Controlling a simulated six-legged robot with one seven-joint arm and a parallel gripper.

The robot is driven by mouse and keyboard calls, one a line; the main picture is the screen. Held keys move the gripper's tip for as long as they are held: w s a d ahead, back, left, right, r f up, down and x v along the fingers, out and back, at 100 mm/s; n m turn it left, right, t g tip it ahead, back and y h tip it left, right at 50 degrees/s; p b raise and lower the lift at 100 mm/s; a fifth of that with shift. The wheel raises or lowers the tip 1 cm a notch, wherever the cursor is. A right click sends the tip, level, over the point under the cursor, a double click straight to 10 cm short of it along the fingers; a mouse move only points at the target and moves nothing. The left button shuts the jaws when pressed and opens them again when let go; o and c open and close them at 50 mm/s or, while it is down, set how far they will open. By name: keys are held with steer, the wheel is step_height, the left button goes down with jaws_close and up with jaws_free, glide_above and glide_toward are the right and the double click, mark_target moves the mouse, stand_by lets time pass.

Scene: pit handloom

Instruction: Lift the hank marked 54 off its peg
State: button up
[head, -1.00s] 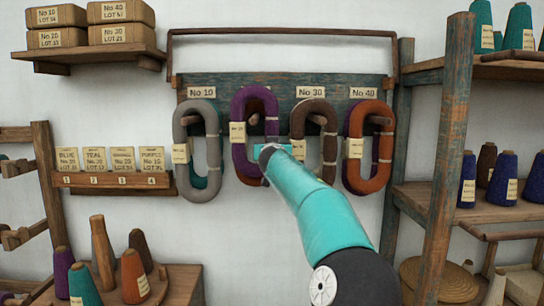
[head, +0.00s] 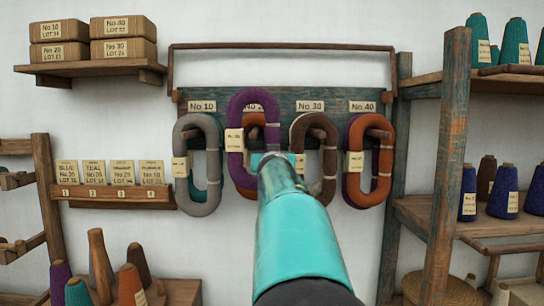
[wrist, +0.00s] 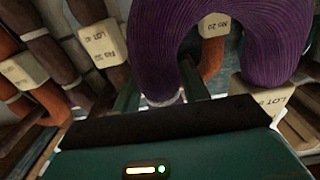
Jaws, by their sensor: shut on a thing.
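A purple hank (head: 240,108) hangs in front of the second peg place from the left. Its cream tag (head: 234,141) is on its left limb; the number is too small to read here. In the wrist view the purple hank (wrist: 190,50) fills the top, and its tag (wrist: 262,97) shows "LOT" with the number cut off. My gripper (head: 270,159) is shut on the hank's right limb, low down, by a white tie band (wrist: 163,98). An orange hank (head: 254,126) hangs behind it, seen through its loop. I cannot tell whether the peg still passes through the purple hank.
A grey hank (head: 186,190) hangs left; a brown hank (head: 329,165) and an orange hank (head: 384,185) hang close on the right. A rail (head: 280,46) runs above the peg board (head: 235,101). A post (head: 452,150) and cone shelves stand right.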

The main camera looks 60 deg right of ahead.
steer(key=shift+s+a+r, duration=0.15)
steer(key=shift+s+a, duration=0.2)
steer(key=shift+s, duration=0.1)
steer(key=v, duration=1)
steer(key=shift+w, duration=0.2)
steer(key=shift+w+a+f, duration=0.1)
steer(key=shift+f, duration=0.1)
stand_by(0.7)
